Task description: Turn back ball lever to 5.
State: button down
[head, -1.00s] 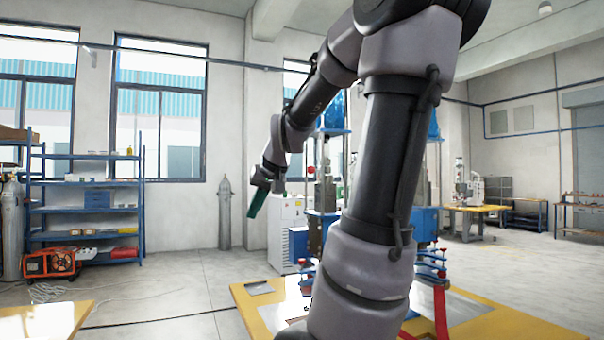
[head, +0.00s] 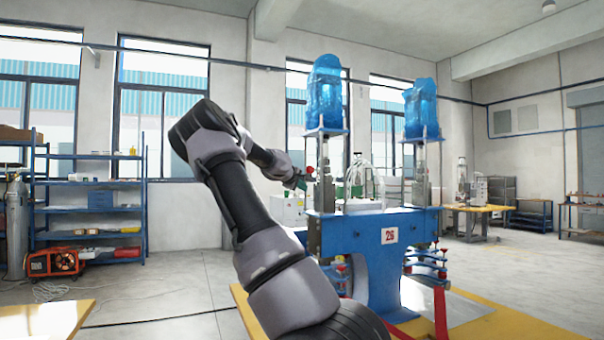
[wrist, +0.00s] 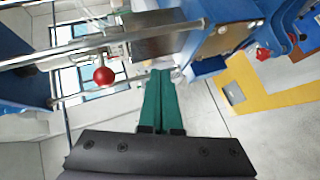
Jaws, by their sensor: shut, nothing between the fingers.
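The blue welding machine (head: 375,232) numbered 26 stands on a yellow-edged platform. A red ball knob (head: 309,170) shows beside its near column; I cannot tell for sure whether this is the back ball lever. In the wrist view a red ball (wrist: 103,75) on a short stem sits near metal rods, left of my gripper (wrist: 161,73). The green fingers are together, empty, and apart from that ball. In the head view my arm reaches toward the column's far side, and the fingers cannot be made out clearly. No scale or number 5 is readable.
Other red knobs (head: 340,268) sit lower on the machine, and one shows at the right in the wrist view (wrist: 263,53). Columns with blue-wrapped tops (head: 324,92) stand close to my arm. A blue shelf (head: 97,200) is far left. Floor between is open.

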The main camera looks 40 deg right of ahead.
jog(key=w+a+r+n+t+h, duration=0.2)
jog(key=w+a+r+n, duration=0.1)
jog(key=w+r+n, duration=0.3)
jog(key=w+d+m, duration=0.1)
jog(key=w+d, duration=0.1)
jog(key=d, duration=0.7)
jog(key=shift+w+r, duration=0.15)
jog(key=shift+w, duration=0.15)
jog(key=shift+a, duration=0.1)
